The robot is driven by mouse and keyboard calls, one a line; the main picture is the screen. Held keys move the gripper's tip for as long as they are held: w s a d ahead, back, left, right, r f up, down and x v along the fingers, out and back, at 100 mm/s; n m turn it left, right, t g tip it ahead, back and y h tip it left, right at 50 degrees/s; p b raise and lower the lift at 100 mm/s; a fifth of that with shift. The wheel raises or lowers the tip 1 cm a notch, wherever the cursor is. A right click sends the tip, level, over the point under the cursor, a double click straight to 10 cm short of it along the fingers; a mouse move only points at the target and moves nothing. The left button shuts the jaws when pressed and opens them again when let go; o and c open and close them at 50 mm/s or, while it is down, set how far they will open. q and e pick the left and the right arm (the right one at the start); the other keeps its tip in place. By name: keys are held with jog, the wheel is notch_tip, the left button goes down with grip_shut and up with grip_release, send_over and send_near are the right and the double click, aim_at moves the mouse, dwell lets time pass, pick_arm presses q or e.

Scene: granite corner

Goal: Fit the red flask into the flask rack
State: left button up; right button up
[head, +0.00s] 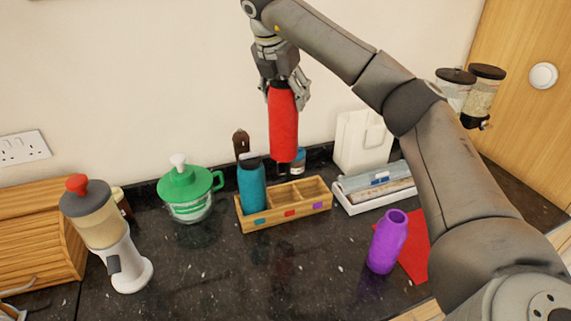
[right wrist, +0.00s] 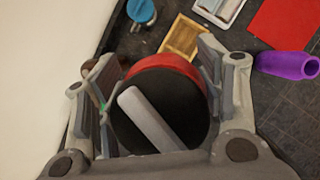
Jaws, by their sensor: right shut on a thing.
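My right gripper (head: 284,86) is shut on the upper end of the red flask (head: 284,125) and holds it nearly upright in the air. The flask's black top and red rim (right wrist: 165,62) fill the space between the fingers in the right wrist view. The wooden flask rack (head: 262,222) stands on the counter below, with teal, red and purple marks on its front. A teal flask (head: 251,187) stands in its left compartment. The middle and right compartments look empty. The red flask's base shows just above the rack's back edge in the head view. My left gripper is not seen.
A purple flask (head: 388,242) stands on the counter right of the rack, by a red mat (head: 416,258). A white tray (head: 347,206) lies close to the rack's right. A green-lidded jar (head: 187,192) stands left. A small blue-lidded jar (head: 298,158) is behind.

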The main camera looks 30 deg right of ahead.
aim_at(286, 161)
notch_tip(286, 161, down, 15)
jog(key=p, duration=0.3)
jog(key=shift+r, duration=0.2)
notch_tip(286, 161, down, 4)
jog(key=shift+r+p, duration=0.1)
jog(key=shift+p, duration=0.75)
jog(key=shift+f, duration=0.3)
jog(key=shift+f+b, duration=0.2)
jog(key=shift+b, duration=0.1)
jog(key=o, duration=1.7)
jog(key=shift+r, duration=0.2)
